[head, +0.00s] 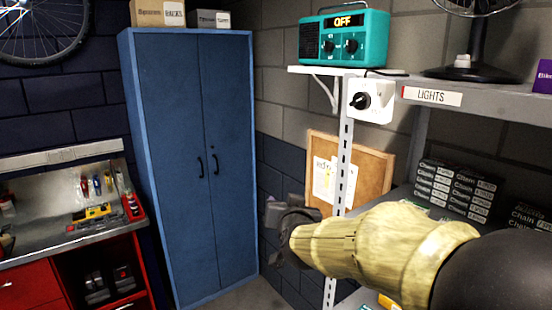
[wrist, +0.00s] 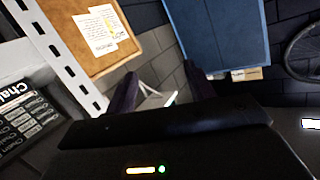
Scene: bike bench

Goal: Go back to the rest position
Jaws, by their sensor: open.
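My gripper (head: 276,222) is in the middle of the head view, at the end of my arm, which reaches in from the lower right. It is in front of the wall between the blue cabinet and the shelf post. In the wrist view my gripper (wrist: 162,82) shows two dark fingers spread apart, with nothing between them. The fingertips in the head view are dark and hard to make out.
A blue cabinet (head: 190,165) stands shut at left of centre. A teal radio (head: 343,38) reading OFF sits on a wall shelf above a white knob box (head: 371,100). A cork board (head: 362,172) is behind the metal shelf post (head: 343,170). A red workbench (head: 25,285) is at left.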

